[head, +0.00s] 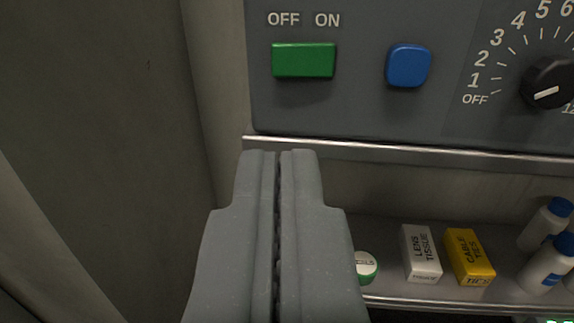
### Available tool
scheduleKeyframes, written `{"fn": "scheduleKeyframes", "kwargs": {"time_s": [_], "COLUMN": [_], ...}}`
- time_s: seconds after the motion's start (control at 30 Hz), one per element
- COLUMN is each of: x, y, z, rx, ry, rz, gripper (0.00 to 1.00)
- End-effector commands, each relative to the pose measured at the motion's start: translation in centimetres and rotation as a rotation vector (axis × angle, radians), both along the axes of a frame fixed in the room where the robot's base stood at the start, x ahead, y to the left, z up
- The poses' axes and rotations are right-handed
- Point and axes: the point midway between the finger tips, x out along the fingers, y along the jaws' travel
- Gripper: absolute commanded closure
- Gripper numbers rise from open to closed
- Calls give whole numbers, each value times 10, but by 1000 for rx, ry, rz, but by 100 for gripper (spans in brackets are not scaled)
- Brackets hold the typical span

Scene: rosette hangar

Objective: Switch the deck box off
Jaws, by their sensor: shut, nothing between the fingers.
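The deck box (360,95) is a dark grey panel across the top of the head view. A green rocker switch (303,60) sits at its left under the printed words OFF and ON. I cannot tell for sure which side of the rocker is pressed in. To its right are a blue square button (408,65) and a black dial (548,82) with a numbered scale and an OFF mark; the dial is cut by the right edge. My gripper (279,153) is shut and empty. In the picture its fingertips are below the green switch, apart from it.
A metal ledge (420,148) runs under the panel. On a shelf below stand a white lens tissue box (421,254), a yellow cable ties box (469,257), a round green-and-white tin (366,266) and white bottles with blue caps (547,266). A bare wall (95,130) is at left.

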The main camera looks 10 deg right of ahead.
Motion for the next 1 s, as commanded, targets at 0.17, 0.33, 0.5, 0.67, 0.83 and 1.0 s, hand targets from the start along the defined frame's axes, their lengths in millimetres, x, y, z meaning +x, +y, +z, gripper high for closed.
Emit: {"fn": "scheduleKeyframes", "kwargs": {"time_s": [0.17, 0.33, 0.5, 0.67, 0.83, 1.0], "x": [22, 45, 66, 86, 105, 119], "y": [-9, -14, -18, -21, -25, -29], "z": [-2, -2, -2, -2, -1, -3], "rx": [3, 2, 2, 2, 2, 2], "ry": [4, 3, 3, 2, 1, 5], "rz": [-8, -9, -9, -8, -9, -11], "gripper": [100, 100, 100, 100, 100, 100]}}
